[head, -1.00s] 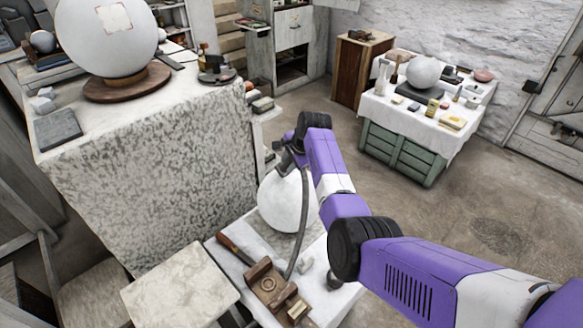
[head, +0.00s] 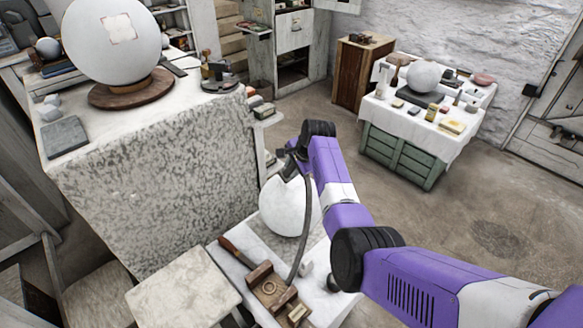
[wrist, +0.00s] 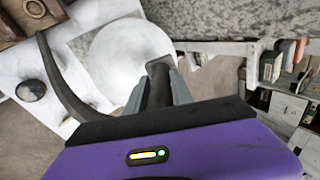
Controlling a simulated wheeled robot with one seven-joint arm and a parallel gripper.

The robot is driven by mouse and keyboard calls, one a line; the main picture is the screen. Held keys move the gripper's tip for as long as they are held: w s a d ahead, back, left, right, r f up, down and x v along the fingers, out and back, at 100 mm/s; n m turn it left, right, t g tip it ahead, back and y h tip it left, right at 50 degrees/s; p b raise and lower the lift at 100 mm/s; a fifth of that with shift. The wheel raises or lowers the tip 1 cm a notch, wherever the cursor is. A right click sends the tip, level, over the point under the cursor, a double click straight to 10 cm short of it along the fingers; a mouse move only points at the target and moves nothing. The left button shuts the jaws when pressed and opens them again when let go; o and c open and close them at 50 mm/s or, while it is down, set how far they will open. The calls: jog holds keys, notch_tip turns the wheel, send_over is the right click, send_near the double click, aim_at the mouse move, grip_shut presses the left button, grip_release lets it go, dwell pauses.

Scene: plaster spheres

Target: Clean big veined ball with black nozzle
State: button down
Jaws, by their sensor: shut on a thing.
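My gripper (head: 292,152) is shut on the black nozzle (wrist: 158,88), whose dark hose (head: 307,215) curves down toward the low white-topped table. A pale ball (head: 288,205) sits on that table, just below and behind the nozzle in the head view and partly hidden by my arm. In the wrist view the ball (wrist: 122,52) lies beyond the nozzle's tip; I cannot tell whether they touch. A larger pale ball (head: 95,40) with a square patch stands on a round wooden base on the speckled block. Veins are not clear on either ball.
The speckled block (head: 160,165) rises left of the low table. A wooden fixture (head: 268,288) and a brown-handled tool (head: 236,252) lie on that table. A third ball (head: 424,76) stands on a cloth-covered green chest across the room. Floor between is open.

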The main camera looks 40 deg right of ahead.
jog(key=shift+d+f+m+y+b, duration=0.1)
jog(key=shift+d+f+y+b, duration=0.15)
jog(key=shift+d+b, duration=0.4)
jog(key=shift+d+f+m+y+b, duration=0.1)
jog(key=shift+d+f+y+b, duration=0.1)
jog(key=shift+d+b, duration=0.45)
jog(key=shift+d+f+m+y+b, duration=0.1)
jog(key=shift+d+f+y+b, duration=0.25)
jog(key=shift+b, duration=0.5)
jog(key=shift+d+r+b, duration=0.1)
jog(key=shift+d+b, duration=0.4)
jog(key=shift+s+r+p, duration=0.1)
jog(key=shift+r+p, duration=0.05)
jog(key=shift+p, duration=0.2)
jog(key=shift+s, duration=0.15)
jog(key=shift+s+p, duration=0.15)
jog(key=shift+p, duration=0.3)
jog(key=shift+s, duration=0.1)
jog(key=shift+s+p, duration=0.25)
jog(key=shift+p, duration=0.25)
